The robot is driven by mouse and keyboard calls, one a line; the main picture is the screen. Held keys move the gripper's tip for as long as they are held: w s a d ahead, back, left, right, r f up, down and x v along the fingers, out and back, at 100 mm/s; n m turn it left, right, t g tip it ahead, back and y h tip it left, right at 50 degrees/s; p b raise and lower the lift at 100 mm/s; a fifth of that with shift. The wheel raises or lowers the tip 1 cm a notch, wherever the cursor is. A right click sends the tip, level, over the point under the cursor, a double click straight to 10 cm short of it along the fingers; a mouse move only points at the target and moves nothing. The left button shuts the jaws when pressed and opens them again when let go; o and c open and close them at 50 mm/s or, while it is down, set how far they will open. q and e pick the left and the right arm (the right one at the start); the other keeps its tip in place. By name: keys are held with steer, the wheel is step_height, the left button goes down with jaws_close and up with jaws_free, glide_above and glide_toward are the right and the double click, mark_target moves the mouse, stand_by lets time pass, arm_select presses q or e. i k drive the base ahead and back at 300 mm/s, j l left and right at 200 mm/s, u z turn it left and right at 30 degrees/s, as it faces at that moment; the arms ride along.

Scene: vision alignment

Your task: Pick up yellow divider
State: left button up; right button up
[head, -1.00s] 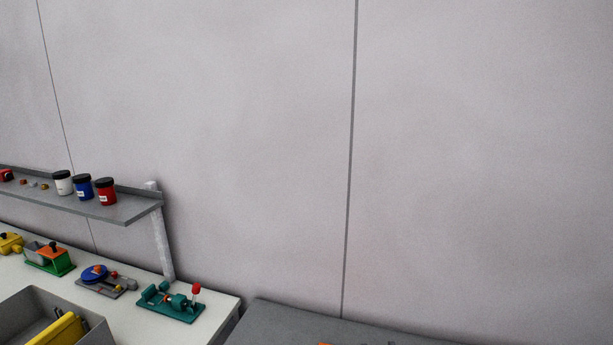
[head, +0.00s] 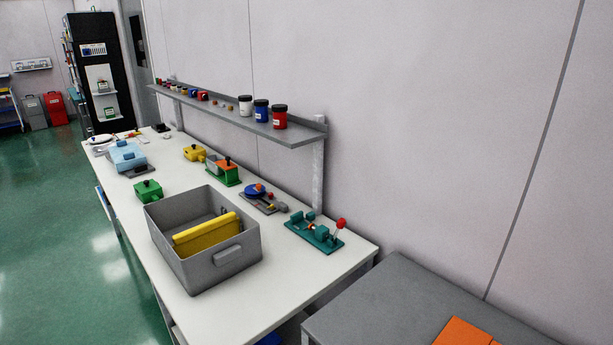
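The yellow divider (head: 207,234) is a long yellow piece inside a grey bin (head: 203,274) on the white workbench. It stands lengthwise across the bin, with its top edge showing and its lower part hidden by the bin's front wall. Neither of my grippers shows in the head view, so their place relative to the divider cannot be seen.
A shelf (head: 237,119) with jars runs above. A grey table (head: 400,305) with an orange item stands at right.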

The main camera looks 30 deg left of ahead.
mark_target(192, 241)
steer(key=u, duration=1.55)
